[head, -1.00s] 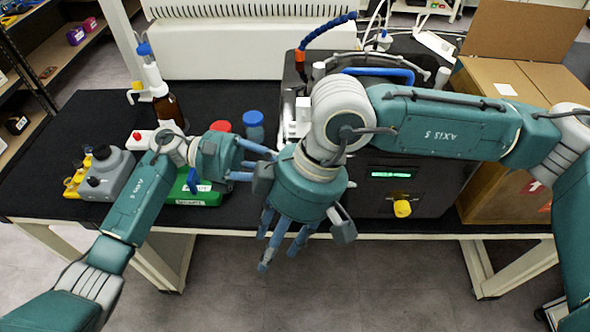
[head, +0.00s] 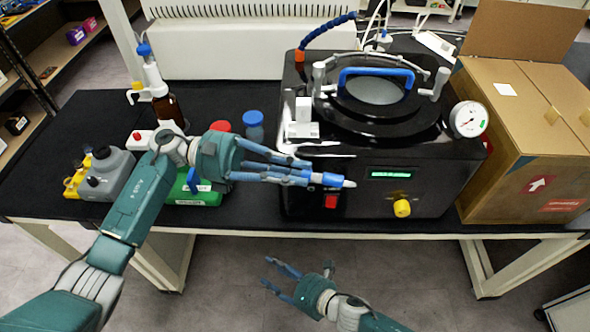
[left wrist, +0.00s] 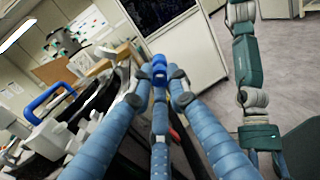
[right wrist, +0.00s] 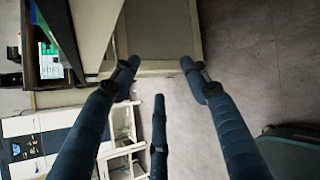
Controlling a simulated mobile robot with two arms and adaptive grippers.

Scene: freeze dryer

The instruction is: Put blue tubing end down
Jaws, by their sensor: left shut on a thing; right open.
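My left gripper (head: 318,180) reaches in from the left, in front of the black freeze dryer's front face. It is shut on a short blue piece, which looks like the blue tubing end (left wrist: 159,67), between the fingertips in the left wrist view. Most of that piece is hidden by the fingers. A ribbed blue tube (head: 327,38) arches behind the freeze dryer (head: 300,190) from an orange fitting. My right gripper (head: 277,272) is open and empty, low in front of the table. It also shows open in the right wrist view (right wrist: 158,72).
A cardboard box (head: 515,150) stands right of the dryer. A brown bottle (head: 168,110), grey containers (head: 105,175), a green box (head: 205,195) and a blue-capped jar (head: 254,125) stand on the black tabletop (head: 95,115) to the left. Floor in front is clear.

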